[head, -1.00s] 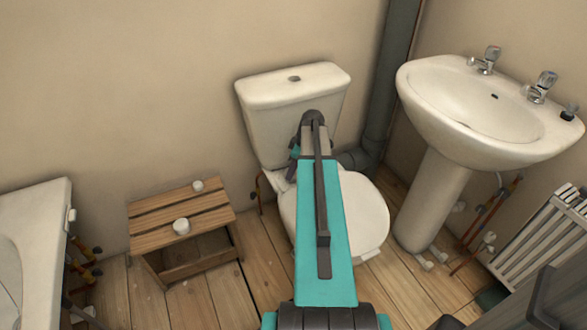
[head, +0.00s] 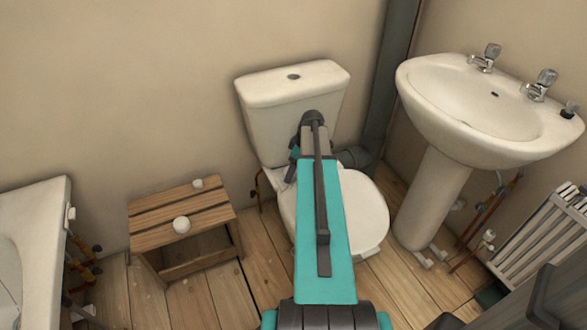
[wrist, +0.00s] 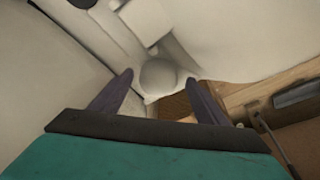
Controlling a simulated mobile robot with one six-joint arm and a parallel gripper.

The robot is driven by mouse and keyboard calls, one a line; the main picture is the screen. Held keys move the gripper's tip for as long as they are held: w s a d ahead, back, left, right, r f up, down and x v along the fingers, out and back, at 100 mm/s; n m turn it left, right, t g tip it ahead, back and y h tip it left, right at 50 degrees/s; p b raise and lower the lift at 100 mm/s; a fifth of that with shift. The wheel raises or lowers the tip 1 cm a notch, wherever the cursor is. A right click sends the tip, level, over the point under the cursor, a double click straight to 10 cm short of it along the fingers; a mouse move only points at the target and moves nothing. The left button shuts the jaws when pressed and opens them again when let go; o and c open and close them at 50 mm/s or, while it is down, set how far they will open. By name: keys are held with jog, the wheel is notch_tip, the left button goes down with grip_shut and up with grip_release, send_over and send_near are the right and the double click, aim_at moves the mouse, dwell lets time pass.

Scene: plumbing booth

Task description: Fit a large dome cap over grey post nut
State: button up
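Two white caps sit on the slatted wooden stool. The larger one (head: 181,225), rounded on top, is near its front edge; the smaller one (head: 197,184) is near its back edge. I cannot make out the grey post nut in either view. I see nothing held.
The toilet (head: 355,213) stands in the middle, behind my arm. The wooden stool (head: 160,216) is left of it. A pedestal sink (head: 430,205) and a white radiator (head: 545,235) are at the right. A bath edge (head: 48,240) is at the left. Floorboards between are partly clear.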

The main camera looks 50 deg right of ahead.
jog(key=shift+s+d+r, duration=0.1)
jog(key=shift+r, duration=0.6)
jog(key=p+v, duration=0.2)
jog(key=v, duration=1)
jog(key=shift+s+r, duration=0.15)
dwell(0.5)
